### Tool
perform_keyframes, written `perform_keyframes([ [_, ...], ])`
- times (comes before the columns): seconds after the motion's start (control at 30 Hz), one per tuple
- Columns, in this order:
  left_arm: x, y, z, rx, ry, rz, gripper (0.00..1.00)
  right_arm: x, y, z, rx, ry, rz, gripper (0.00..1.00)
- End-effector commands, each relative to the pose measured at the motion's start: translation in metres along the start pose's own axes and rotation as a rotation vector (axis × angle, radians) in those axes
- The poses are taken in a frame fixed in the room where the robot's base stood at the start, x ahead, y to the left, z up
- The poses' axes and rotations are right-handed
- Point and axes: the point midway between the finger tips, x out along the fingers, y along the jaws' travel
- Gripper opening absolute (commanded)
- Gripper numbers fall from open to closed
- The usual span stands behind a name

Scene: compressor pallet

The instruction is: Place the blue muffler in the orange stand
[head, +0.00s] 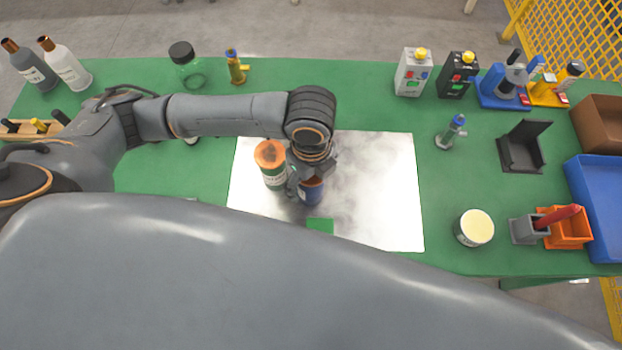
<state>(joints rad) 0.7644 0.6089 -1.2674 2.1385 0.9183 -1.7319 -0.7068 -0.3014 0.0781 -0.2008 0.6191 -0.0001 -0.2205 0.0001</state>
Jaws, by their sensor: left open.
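A short dark-blue cylinder with a brownish top, which looks like the blue muffler (312,193), stands on the shiny metal sheet (385,190) near the middle of the table. My left gripper (303,183) is open and right at it, covering part of it; I cannot tell whether the fingers touch it. The orange stand (568,232) is a small open box at the right of the table, beside a grey one. A red bar slants over the two boxes. My right gripper is not in view.
A green can with an orange top (272,172) stands close left of my left gripper. A green block (320,225) lies in front. A cream-topped tub (474,228), black holder (521,148) and blue tray (598,200) are to the right.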

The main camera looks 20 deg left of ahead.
Motion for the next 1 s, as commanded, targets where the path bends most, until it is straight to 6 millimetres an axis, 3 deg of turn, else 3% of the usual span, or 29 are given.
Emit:
perform_keyframes([
  [0.13,0.0118,0.0005,0.0004,0.000,-0.001,0.001,0.79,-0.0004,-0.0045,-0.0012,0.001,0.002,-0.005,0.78],
  [0.37,0.0124,0.0002,0.0006,0.000,-0.001,-0.001,0.77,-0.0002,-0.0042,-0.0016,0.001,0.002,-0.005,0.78],
  [0.7,0.0121,0.0002,0.0006,0.000,-0.001,-0.001,0.07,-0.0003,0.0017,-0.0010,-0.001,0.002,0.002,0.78],
  [0.77,0.0115,-0.0002,0.0006,0.000,-0.001,-0.002,0.00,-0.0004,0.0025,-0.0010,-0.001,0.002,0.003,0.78],
  [1.0,0.0100,-0.0005,0.0005,0.000,-0.001,-0.003,0.00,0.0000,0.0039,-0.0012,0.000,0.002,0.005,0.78],
])
